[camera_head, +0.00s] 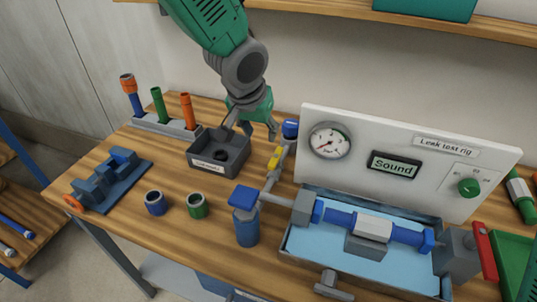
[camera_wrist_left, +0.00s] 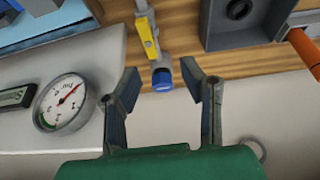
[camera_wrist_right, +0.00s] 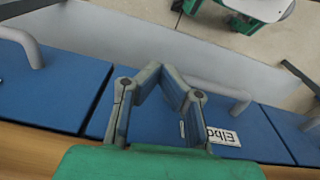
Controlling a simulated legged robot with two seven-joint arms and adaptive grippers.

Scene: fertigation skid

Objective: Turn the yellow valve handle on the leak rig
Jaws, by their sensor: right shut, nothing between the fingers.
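The yellow valve handle (camera_head: 275,158) sits on a grey pipe with a blue cap (camera_head: 290,128) at its end, left of the white leak rig panel (camera_head: 420,190). The handle also shows in the left wrist view (camera_wrist_left: 150,42), lying along the pipe beyond the fingertips. My left gripper (camera_head: 252,127) is above the bench just behind the pipe end. Its fingers are apart and empty in the left wrist view (camera_wrist_left: 160,75), with the blue cap ahead of them.
A dark grey bin (camera_head: 218,152) stands close left of the left gripper. A gauge (camera_head: 330,141), a "Sound" display (camera_head: 394,165) and a green knob (camera_head: 468,187) are on the panel. A blue tray (camera_head: 345,262) lies in front. A blue vise (camera_head: 110,178) stands left. A shelf (camera_head: 350,8) overhangs the bench.

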